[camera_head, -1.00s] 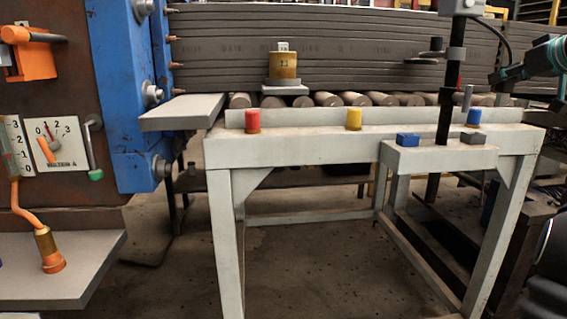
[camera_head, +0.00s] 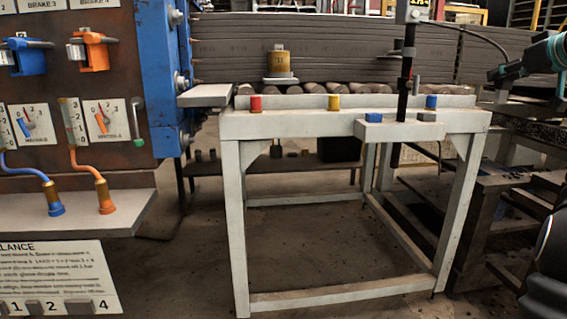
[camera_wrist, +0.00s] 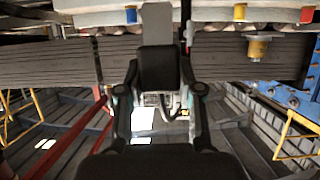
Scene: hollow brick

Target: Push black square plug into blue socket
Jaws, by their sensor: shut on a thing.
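My gripper (camera_wrist: 158,80) is shut on a black square-ended block (camera_wrist: 157,60), seen between its fingers in the wrist view; this looks like the black plug. A grey part shows beyond the block. In the head view my gripper (camera_head: 497,76) is at the upper right, near the end of a dark cable; the held block is too small to make out there.
The pale table (camera_head: 290,125) carries red (camera_head: 256,104), yellow (camera_head: 334,102) and blue (camera_head: 431,101) cylinders and a grey block (camera_head: 427,117). A panel (camera_head: 60,130) with hoses stands left. Floor before the table is clear.

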